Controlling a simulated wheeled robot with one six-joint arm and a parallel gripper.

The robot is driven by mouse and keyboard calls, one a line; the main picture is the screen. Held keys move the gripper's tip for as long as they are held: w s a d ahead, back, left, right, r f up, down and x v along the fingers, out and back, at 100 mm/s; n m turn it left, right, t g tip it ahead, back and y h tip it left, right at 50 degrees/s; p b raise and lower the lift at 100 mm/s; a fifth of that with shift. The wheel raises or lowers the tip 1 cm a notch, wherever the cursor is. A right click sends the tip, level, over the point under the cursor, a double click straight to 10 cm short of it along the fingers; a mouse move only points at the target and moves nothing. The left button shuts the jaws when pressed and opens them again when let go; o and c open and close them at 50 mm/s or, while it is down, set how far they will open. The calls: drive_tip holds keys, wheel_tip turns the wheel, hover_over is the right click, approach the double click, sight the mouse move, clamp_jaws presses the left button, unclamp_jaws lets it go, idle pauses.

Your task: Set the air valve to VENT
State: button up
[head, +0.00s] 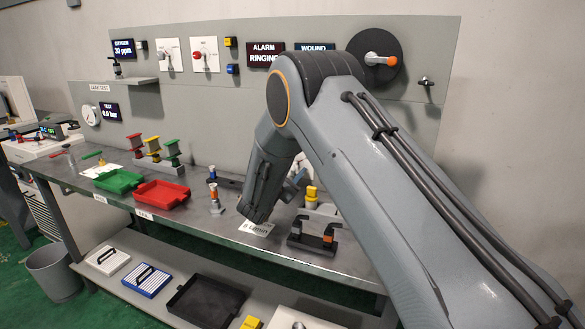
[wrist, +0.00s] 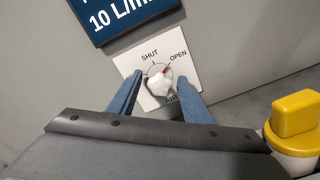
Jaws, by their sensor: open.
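The air valve (wrist: 158,82) is a white knob on a white plate in the wrist view. SHUT is printed at the top of the plate and OPEN at the upper right; lettering at the left and bottom is partly covered by my fingers. A red mark on the knob points up and right, toward OPEN. My gripper (wrist: 163,84) is open, with one blue finger on each side of the knob; I cannot tell whether they touch it. In the head view my gripper (head: 292,187) is low near the panel, and my arm hides the valve.
A dark blue display (wrist: 122,15) reading 10 L/min is just above the plate. A yellow-capped part (wrist: 294,115) stands close on the right, also visible in the head view (head: 311,195). A black holder (head: 312,240) and red tray (head: 162,195) are on the bench (head: 180,225).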

drive_tip(key=c, duration=1.1)
drive_tip(key=shift+o, duration=0.2)
drive_tip(key=shift+n, duration=0.3)
drive_tip(key=n+b, duration=0.3)
drive_tip(key=n, duration=0.1)
drive_tip(key=shift+f, duration=0.1)
drive_tip(key=n+b, duration=0.1)
drive_tip(key=n, duration=0.4)
drive_tip(key=shift+n, duration=0.4)
drive_tip(key=n, duration=0.3)
drive_tip(key=shift+n+b, duration=0.3)
drive_tip(key=shift+b, duration=0.05)
drive_tip(key=n, duration=0.3)
drive_tip(key=shift+n, duration=0.3)
drive_tip(key=n+p, duration=0.1)
drive_tip(key=n, duration=0.5)
drive_tip(key=shift+n, duration=0.3)
